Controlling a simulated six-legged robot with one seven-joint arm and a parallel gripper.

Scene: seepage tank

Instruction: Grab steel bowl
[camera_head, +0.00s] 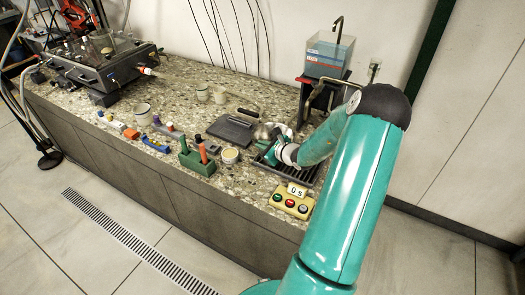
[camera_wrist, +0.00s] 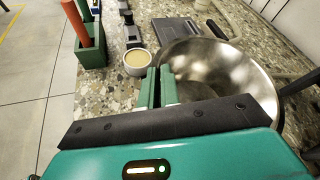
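The steel bowl (camera_wrist: 225,75) is shiny and round, and fills the right middle of the wrist view. In the head view the bowl (camera_head: 263,132) is partly hidden by my gripper (camera_head: 272,152), over the left end of the dark grated tray (camera_head: 303,176). In the wrist view the green fingers of my gripper (camera_wrist: 158,87) are close together at the bowl's left rim, one outside and one inside the wall. They look shut on the rim. Whether the bowl rests on the surface or is slightly raised, I cannot tell.
A small cup with pale contents (camera_wrist: 137,61) and a green block holding an orange-handled tool (camera_wrist: 89,42) stand left of the bowl. A dark flat plate (camera_head: 231,132) lies behind. A yellow button box (camera_head: 291,202) sits at the counter's front; a water tank (camera_head: 329,55) stands behind.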

